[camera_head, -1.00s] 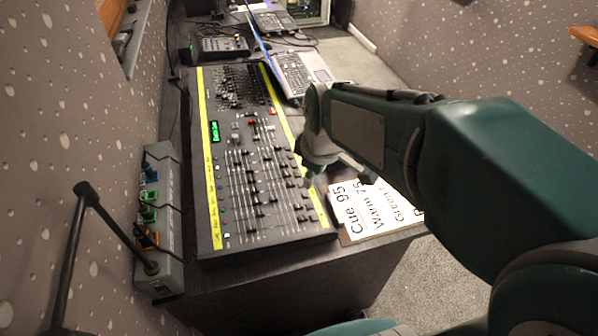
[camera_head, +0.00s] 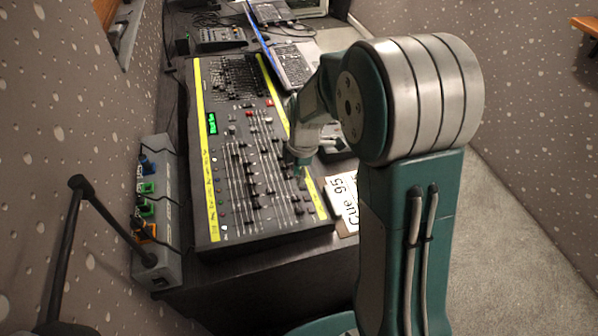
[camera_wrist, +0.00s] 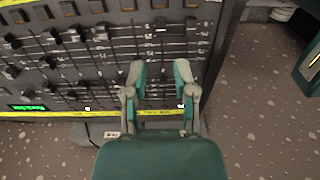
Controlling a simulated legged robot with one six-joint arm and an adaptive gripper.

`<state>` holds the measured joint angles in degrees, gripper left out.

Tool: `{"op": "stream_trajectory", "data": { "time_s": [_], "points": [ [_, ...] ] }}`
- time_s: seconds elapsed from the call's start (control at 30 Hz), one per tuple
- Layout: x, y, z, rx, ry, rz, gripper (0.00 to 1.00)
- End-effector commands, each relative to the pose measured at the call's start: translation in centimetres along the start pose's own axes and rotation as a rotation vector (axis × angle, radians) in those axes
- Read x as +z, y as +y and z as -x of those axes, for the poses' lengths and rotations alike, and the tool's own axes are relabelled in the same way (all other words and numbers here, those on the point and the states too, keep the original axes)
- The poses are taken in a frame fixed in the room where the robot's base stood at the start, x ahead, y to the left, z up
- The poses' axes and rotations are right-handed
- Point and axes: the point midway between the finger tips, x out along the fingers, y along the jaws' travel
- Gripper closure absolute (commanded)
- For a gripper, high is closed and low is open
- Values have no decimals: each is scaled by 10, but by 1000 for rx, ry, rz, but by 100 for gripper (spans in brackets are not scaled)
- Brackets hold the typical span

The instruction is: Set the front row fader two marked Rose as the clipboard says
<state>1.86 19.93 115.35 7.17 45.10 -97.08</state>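The lighting console (camera_head: 262,243) is a dark board with yellow edge strips and rows of black sliding faders. It also shows in the wrist view (camera_wrist: 90,85). Its labels are too small to read, so I cannot tell which fader is Rose. My gripper (camera_head: 299,172) is over the console's right side in the head view. In the wrist view my gripper (camera_wrist: 160,72) has its two fingers apart, above the fader tracks, with no fader knob clearly held. The clipboard (camera_head: 343,203) lies right of the console. "Cue 95" shows; my arm hides most of the rest.
A laptop (camera_head: 292,68) and a smaller mixer (camera_head: 220,38) stand behind the console. A grey box with coloured plugs (camera_head: 160,215) is to its left, near a black lamp arm (camera_head: 115,225). Carpeted floor is clear at the right.

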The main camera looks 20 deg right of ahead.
Motion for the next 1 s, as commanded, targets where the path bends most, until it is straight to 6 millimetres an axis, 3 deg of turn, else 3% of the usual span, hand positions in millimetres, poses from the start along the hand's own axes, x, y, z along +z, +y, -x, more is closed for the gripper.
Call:
{"op": "stream_trajectory", "data": {
  "time_s": [0.7, 1.0],
  "points": [
    [0, -1, -71, -2, 0, -2, 64],
    [0, -1, -86, -1, 0, -3, 64]
  ]
}}
